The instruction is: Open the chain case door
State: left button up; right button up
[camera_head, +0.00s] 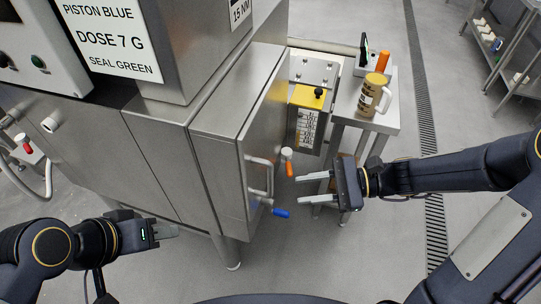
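The chain case door (262,115) is the steel panel on the right side of the machine's box. It looks flush with the case. A D-shaped steel handle (270,176) stands out from its lower part. My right gripper (298,187) is to the right of the handle, its two fingers apart and pointing left towards it. A gap shows between the fingertips and the handle, and nothing is between the fingers. My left gripper (176,231) is low in front of the machine, apart from the door; its fingers overlap in this view, so their opening is unclear.
A blue-handled lever (281,212) and an orange-handled lever (288,168) sit near the door handle. A yellow block (307,97) is beyond the door.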

aim_at(270, 172)
jog(key=w+a+m+p, duration=0.1)
jog(key=w+a, duration=0.1)
jog(key=a, duration=0.1)
jog(key=w+a+f+m+t+y, duration=0.1)
jog(key=w+a+m, duration=0.1)
jog(key=w+a+m+y+p, duration=0.1)
jog(key=w+a, duration=0.1)
jog(key=a, duration=0.1)
jog(key=shift+a+f+m+t+p, duration=0.3)
jog(key=shift+a+f+t, duration=0.05)
jog(key=shift+f+t, duration=0.05)
grip_shut()
